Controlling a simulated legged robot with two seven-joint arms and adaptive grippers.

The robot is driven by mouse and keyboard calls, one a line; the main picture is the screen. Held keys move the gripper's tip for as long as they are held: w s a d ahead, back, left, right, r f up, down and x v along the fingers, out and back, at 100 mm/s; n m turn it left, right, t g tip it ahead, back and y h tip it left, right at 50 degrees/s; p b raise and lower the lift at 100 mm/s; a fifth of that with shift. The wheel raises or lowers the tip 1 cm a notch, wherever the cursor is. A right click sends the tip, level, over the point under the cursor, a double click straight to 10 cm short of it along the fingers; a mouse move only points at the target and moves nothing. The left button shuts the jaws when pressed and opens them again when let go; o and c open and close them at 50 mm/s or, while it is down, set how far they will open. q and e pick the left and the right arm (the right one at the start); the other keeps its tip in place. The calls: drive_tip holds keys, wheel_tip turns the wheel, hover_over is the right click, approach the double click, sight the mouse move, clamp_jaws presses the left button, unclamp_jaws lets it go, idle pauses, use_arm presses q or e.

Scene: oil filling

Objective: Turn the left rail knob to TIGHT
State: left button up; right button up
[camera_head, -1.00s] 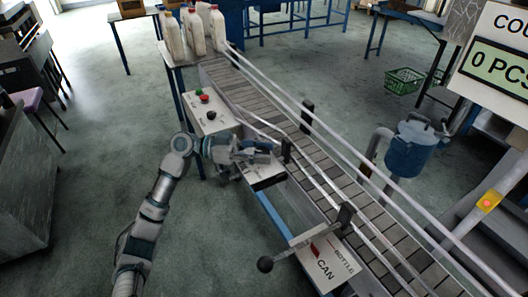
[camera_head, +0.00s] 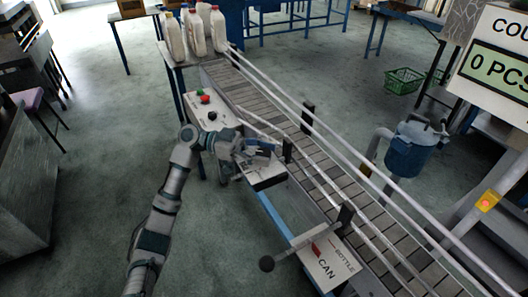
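My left gripper (camera_head: 264,156) is beside the near side of the conveyor (camera_head: 300,150), over a small white box (camera_head: 268,180) fixed to the conveyor frame. It covers most of that box's top. I cannot make out a rail knob or a TIGHT mark there; they may be hidden behind the gripper. The fingers are small and dark, and I cannot tell whether they are open or closed on anything. A black rail post (camera_head: 287,150) stands just right of the gripper. My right gripper is not in view.
A control box (camera_head: 207,112) with red, green and black buttons is behind my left wrist. White bottles (camera_head: 174,38) stand at the far end. Open floor lies left.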

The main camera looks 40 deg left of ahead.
use_arm(q)
drive_tip(key=shift+a, duration=0.15)
drive_tip(key=v, duration=1.2)
drive_tip(key=shift+w+f, duration=0.1)
drive_tip(key=shift+f, duration=0.05)
